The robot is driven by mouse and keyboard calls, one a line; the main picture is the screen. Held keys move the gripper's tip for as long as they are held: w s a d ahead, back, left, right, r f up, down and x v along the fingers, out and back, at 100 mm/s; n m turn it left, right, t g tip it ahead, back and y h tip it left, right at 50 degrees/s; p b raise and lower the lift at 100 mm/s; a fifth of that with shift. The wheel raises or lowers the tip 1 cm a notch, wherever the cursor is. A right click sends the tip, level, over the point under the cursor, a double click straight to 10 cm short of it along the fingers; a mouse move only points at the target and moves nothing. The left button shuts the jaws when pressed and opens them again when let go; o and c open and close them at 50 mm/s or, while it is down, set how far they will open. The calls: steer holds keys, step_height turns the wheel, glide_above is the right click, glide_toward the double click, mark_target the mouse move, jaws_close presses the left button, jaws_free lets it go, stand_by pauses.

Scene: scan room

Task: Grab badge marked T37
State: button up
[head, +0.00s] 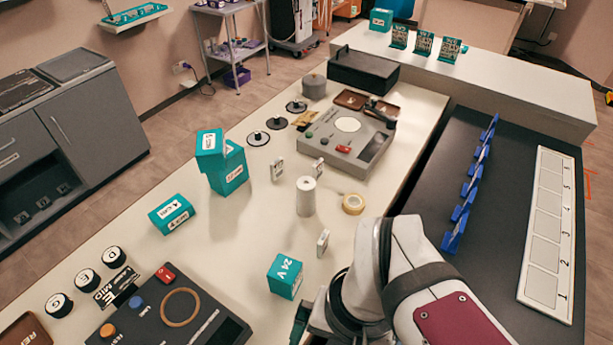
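Three small pale upright tags that look like badges stand on the white table: one (277,170) left of centre, one (318,168) a little to its right, and one (323,243) nearer to me. Their markings are too small to read, so I cannot tell which is T37. My arm comes in from the lower right and bends down at the table's near right side. The end with my gripper (318,318) is low in the picture, to the right of a teal box marked 24 V (285,277). Its fingers are not clear.
A white cylinder (306,197) and a tape roll (353,204) stand among the tags. Teal boxes (171,214) lie to the left. A grey device (346,137) is behind; a dark control panel (168,310) is in front. Blue holders (463,208) line the dark right-hand surface.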

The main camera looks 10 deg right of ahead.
steer(key=shift+c, duration=0.6)
